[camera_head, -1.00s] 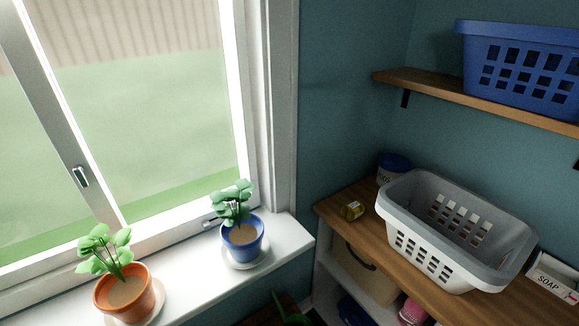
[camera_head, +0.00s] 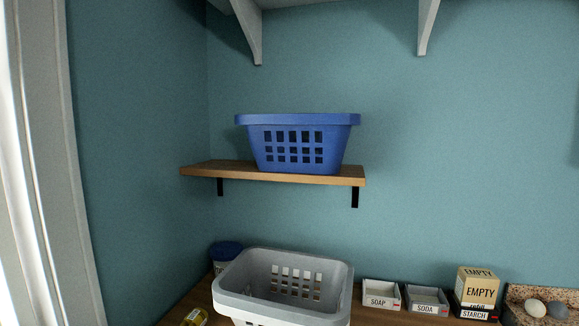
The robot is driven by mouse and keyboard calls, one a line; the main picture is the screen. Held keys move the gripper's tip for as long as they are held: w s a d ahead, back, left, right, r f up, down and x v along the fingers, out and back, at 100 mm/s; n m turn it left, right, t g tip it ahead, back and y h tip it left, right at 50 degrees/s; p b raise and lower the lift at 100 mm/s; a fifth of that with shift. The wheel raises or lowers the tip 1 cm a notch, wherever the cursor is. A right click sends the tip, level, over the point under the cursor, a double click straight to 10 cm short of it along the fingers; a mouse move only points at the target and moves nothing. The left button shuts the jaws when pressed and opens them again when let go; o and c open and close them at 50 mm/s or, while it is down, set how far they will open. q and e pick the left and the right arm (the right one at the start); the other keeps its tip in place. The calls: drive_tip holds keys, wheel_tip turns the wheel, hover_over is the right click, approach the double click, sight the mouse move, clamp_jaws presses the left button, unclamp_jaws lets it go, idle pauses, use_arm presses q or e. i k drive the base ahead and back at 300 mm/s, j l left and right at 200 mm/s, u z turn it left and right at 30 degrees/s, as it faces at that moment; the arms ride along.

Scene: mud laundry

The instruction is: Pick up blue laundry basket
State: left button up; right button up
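The blue laundry basket (camera_head: 297,123) stands upright on a wooden wall shelf (camera_head: 205,170), near the middle of the head view. It has a solid rim and rows of square holes in its side. Its inside is not visible from here. Neither of my grippers is in view, and nothing touches the basket except the shelf under it.
Below, a grey and white basket (camera_head: 340,300) stands on a wooden counter (camera_head: 385,318). A blue-lidded container (camera_head: 226,252), soap tray (camera_head: 381,294), soda tray (camera_head: 427,300) and starch box (camera_head: 477,289) stand around it. White brackets (camera_head: 247,30) hang above. The wall beside the shelf is bare.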

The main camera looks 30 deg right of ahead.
sight(267, 135)
drive_tip(key=z, duration=1.05)
